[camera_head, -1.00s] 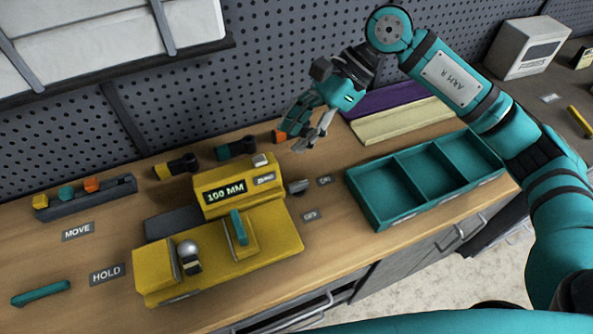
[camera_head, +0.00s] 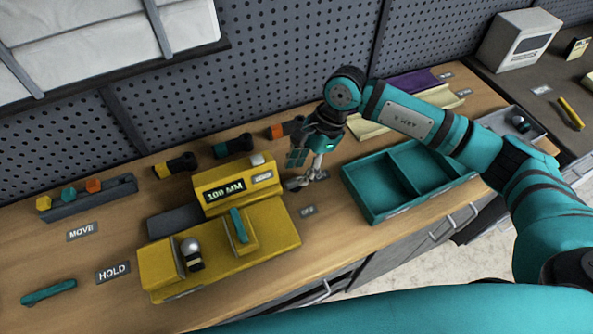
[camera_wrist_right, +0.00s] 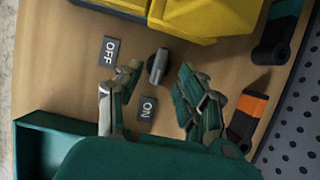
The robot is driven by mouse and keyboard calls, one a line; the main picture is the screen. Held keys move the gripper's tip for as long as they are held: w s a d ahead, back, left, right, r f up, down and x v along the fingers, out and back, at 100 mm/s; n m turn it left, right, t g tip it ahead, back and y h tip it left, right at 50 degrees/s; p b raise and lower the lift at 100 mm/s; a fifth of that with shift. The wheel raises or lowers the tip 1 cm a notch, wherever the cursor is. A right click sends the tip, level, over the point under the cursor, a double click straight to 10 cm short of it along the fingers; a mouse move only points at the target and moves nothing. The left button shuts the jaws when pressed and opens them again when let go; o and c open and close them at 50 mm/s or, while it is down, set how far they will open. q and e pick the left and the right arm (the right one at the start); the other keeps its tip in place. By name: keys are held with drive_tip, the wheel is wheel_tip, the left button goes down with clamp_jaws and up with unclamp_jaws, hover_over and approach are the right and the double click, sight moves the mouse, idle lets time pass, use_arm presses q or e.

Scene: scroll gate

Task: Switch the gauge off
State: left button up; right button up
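The yellow gauge (camera_head: 235,192) stands on the bench, its display reading 100 MM. A dark switch lever (camera_head: 296,185) sticks out at its right side, with an OFF label (camera_head: 307,210) in front. My right gripper (camera_head: 307,172) is low over the bench at the lever. In the right wrist view its open fingers (camera_wrist_right: 160,82) are on either side of the lever, with gaps visible. My left gripper is not in view.
A teal divided tray (camera_head: 405,212) stands right of the labels. Orange-black (camera_head: 285,128) and teal-black (camera_head: 233,146) cylinders lie behind the gauge. A yellow fixture base (camera_head: 270,240) fills the space in front. The pegboard wall (camera_head: 280,60) rises behind.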

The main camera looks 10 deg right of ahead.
sight(295, 179)
drive_tip(key=shift+p+x, duration=0.3)
drive_tip(key=shift+x, duration=1.35)
clamp_jaws()
